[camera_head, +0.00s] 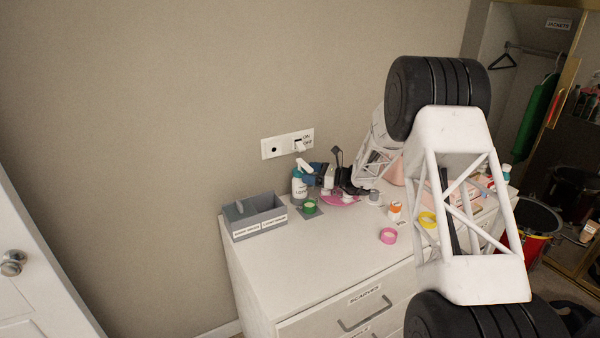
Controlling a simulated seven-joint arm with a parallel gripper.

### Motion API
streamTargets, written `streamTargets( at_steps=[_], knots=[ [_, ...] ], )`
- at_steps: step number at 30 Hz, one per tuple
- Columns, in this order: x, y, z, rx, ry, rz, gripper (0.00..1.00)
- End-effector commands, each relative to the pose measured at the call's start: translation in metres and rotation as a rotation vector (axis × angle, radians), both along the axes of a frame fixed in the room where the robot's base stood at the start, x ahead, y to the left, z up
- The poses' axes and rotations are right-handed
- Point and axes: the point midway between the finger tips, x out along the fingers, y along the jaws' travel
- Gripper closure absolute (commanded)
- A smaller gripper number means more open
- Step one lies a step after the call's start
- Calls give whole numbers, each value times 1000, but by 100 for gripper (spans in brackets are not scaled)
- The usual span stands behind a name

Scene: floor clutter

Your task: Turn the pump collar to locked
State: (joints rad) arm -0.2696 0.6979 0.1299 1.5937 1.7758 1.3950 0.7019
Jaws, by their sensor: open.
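The pump bottle (299,188) is teal with a pale label and a white pump head (304,165). It stands upright near the back of the white dresser top, by the wall. The collar is at its neck, too small here to read its setting. My arm reaches over the dresser from the right and down behind its own lattice link. My gripper (317,176) seems to be the small dark and white cluster just right of the bottle, close to its neck. It is open; its fingertips are hard to make out, and I cannot tell whether they touch the collar.
A grey divided box (255,218) stands left of the bottle. A green ring (310,206), a pink ring (388,236), an orange-and-white container (394,211) and a yellow ring (427,220) are on the dresser top (290,265). Its front left area is clear. A wall switch plate (287,144) is above.

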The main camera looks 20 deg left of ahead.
Motion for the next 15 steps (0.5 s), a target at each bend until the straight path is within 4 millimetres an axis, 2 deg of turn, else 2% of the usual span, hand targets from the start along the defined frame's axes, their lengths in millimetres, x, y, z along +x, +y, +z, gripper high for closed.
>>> streamTargets(
  at_steps=[6,15],
  knots=[
    [0,27,-1,-1,0,1,19],
    [0,43,0,0,0,0,19]
  ],
)
